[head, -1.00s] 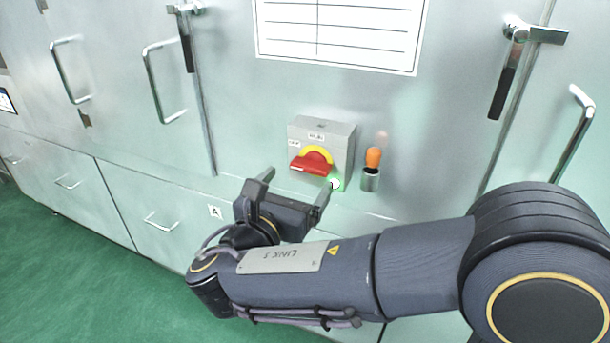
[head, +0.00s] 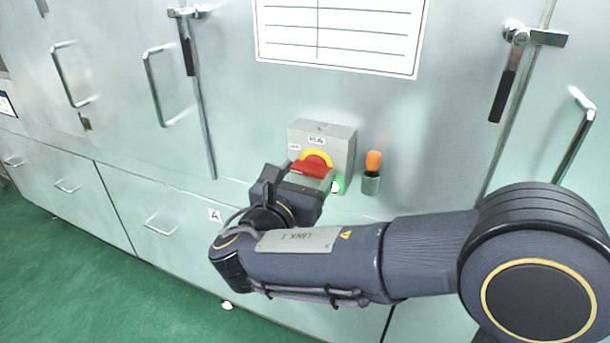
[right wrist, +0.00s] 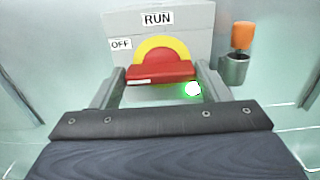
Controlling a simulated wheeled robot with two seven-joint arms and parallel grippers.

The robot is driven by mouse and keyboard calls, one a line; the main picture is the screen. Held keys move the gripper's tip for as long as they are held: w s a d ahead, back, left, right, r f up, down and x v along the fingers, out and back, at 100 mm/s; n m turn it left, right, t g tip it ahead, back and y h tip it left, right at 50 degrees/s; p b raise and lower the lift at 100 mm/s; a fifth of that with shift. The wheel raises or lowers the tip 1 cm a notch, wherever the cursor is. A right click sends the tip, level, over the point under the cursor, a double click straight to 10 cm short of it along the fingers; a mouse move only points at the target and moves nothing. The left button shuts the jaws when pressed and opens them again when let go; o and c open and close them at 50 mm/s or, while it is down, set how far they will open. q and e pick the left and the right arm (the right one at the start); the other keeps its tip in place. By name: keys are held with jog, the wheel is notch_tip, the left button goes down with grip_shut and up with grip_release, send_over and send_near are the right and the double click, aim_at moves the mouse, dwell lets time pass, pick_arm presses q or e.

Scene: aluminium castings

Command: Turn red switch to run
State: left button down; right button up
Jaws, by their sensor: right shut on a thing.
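The red switch handle (head: 309,168) sits on a yellow disc (head: 317,157) on the front of a grey box (head: 338,143) on the cabinet face. In the right wrist view the handle (right wrist: 160,72) lies roughly level, with a white mark at its left end. A RUN label (right wrist: 157,19) is above the disc and an OFF label (right wrist: 120,44) is to its upper left. My right gripper (right wrist: 160,77) is shut on the handle, one finger at each end. The fingers partly hide the handle in the head view. My left gripper is not in view.
A green light (right wrist: 193,89) glows below the handle's right end. An orange-topped item (head: 373,162) stands in a grey holder (head: 371,184) just right of the box. Door handles (head: 160,88) and latch levers (head: 507,85) stick out from the cabinet on both sides.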

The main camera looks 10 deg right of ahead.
jog(key=m+b, duration=0.3)
jog(key=m, duration=0.1)
jog(key=shift+f, duration=0.15)
jog(key=m+b, duration=0.4)
jog(key=m, duration=0.1)
jog(key=shift+s+d+f, duration=0.1)
jog(key=shift+d, duration=0.05)
jog(key=m+b, duration=0.4)
jog(key=m, duration=0.1)
jog(key=shift+b, duration=0.4)
jog(key=shift+m+b, duration=1.45)
jog(key=shift+m, duration=0.45)
jog(key=o, duration=1)
jog(key=shift+d, duration=0.1)
jog(key=shift+s+r, duration=0.1)
jog(key=shift+r, duration=0.1)
